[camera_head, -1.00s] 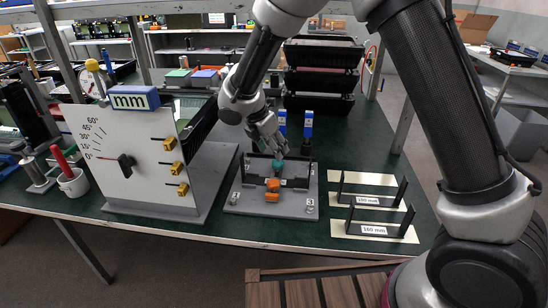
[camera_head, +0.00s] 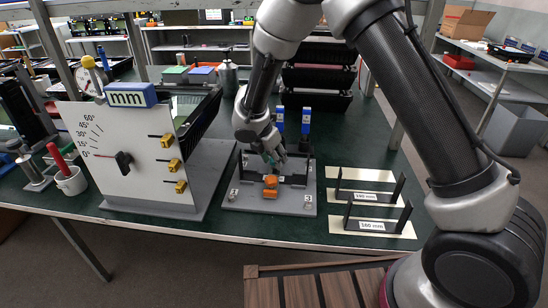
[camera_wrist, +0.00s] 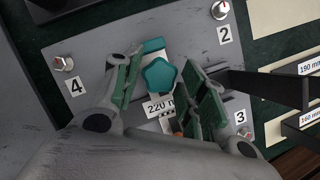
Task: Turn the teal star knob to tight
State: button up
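The teal star knob (camera_wrist: 160,76) sits above the grey fixture plate (camera_wrist: 90,42) in the wrist view, near a "220" label. A teal block shows just behind it. My gripper (camera_wrist: 165,88) is open, with one finger on each side of the knob and a visible gap to each. In the head view my gripper (camera_head: 270,153) reaches down over the fixture and hides most of the knob. Orange parts (camera_head: 270,187) stand in front of it on the fixture. I cannot tell how tight the knob is.
Numbered small knobs sit at the plate's corners, such as the one by label 4 (camera_wrist: 64,64). A white dial board (camera_head: 120,150) stands to the left. Black brackets on pale plates (camera_head: 375,227) lie to the right. Two blue-topped posts (camera_head: 306,120) stand close behind the fixture.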

jog(key=c, duration=0.5)
jog(key=shift+c, duration=0.2)
jog(key=shift+m, duration=0.3)
jog(key=m+g, duration=0.1)
jog(key=m, duration=0.2)
jog(key=shift+w+a+h, duration=0.1)
jog(key=shift+h, duration=0.3)
jog(key=shift+w+m+g, duration=0.1)
jog(key=shift+m+g, duration=0.7)
jog(key=shift+m, duration=1.2)
jog(key=shift+h, duration=0.3)
jog(key=o, duration=1)
